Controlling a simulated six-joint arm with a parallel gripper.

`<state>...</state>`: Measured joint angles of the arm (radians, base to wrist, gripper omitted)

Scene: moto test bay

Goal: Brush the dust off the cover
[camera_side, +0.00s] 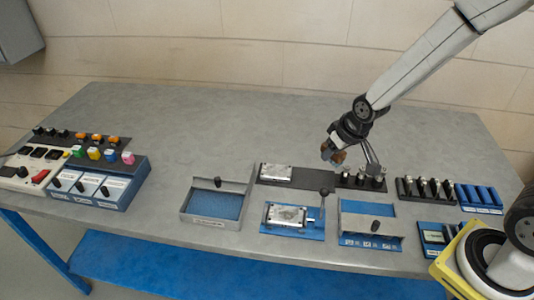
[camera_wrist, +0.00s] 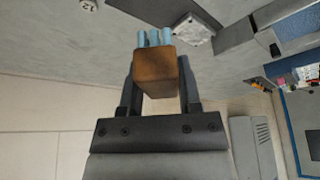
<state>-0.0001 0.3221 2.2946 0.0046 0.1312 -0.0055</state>
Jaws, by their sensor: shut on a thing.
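My gripper (camera_side: 333,153) is shut on a brown brush block (camera_wrist: 157,75) with light blue bristle tufts (camera_wrist: 153,38). In the side view it is above the back right part of the bench, apart from the covers. One silver metal cover (camera_side: 286,215) sits in a blue fixture with a black-knobbed lever, and its top looks speckled with darker patches. Another silver metal part (camera_side: 276,173) lies on a dark mat behind it. A pale metal part (camera_wrist: 193,32) shows beyond the bristles in the wrist view; I cannot tell which it is.
A blue-lined tray (camera_side: 215,205) stands left of the fixture, and a blue-lined box (camera_side: 370,222) stands right. Racks of dark pegs (camera_side: 425,190) and blue cylinders (camera_side: 478,196) lie at right. A switch panel (camera_side: 90,180) is far left. The bench's back middle (camera_side: 220,125) is clear.

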